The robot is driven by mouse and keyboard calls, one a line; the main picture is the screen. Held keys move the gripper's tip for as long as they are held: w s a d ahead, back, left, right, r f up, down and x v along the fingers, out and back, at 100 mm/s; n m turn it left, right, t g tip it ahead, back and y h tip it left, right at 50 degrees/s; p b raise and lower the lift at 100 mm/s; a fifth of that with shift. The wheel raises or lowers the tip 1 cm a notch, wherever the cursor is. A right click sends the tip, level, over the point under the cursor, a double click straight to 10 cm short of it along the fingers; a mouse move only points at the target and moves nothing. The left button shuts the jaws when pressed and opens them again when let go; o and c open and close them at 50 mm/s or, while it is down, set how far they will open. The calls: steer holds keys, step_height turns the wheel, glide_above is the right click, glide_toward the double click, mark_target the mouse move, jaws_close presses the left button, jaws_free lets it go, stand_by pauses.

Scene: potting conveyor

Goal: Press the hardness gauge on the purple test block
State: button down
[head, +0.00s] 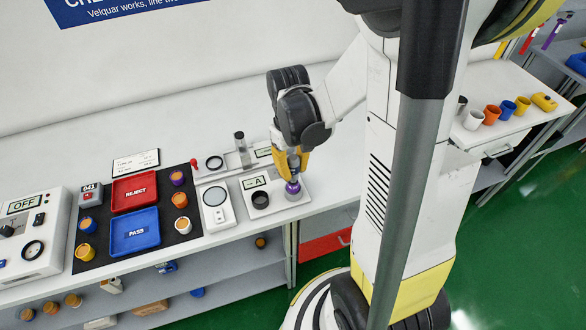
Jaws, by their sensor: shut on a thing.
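My gripper (293,164), with yellow fingers, points down and is shut on a grey metallic hardness gauge (293,169). The gauge is partly hidden by the fingers. Directly under it is the purple test block (292,187), small and round, on a white unit (304,196) near the table's front edge. The gauge's lower end is right at the block's top; I cannot tell if they touch. Left of the block, the same unit has a black ring (260,200) and a display (254,182) reading "--A".
To the left are a scale (215,216), a black mat (97,243) with a red REJECT tray (134,179), a blue PASS tray (121,246) and several small pots. A clear cylinder (241,146) stands behind the unit.

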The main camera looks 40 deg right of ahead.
mark_target(293, 157)
steer(key=shift+f+b, duration=0.4)
stand_by(1.9)
steer(key=shift+r+p, duration=2.3)
steer(key=shift+r, duration=0.8)
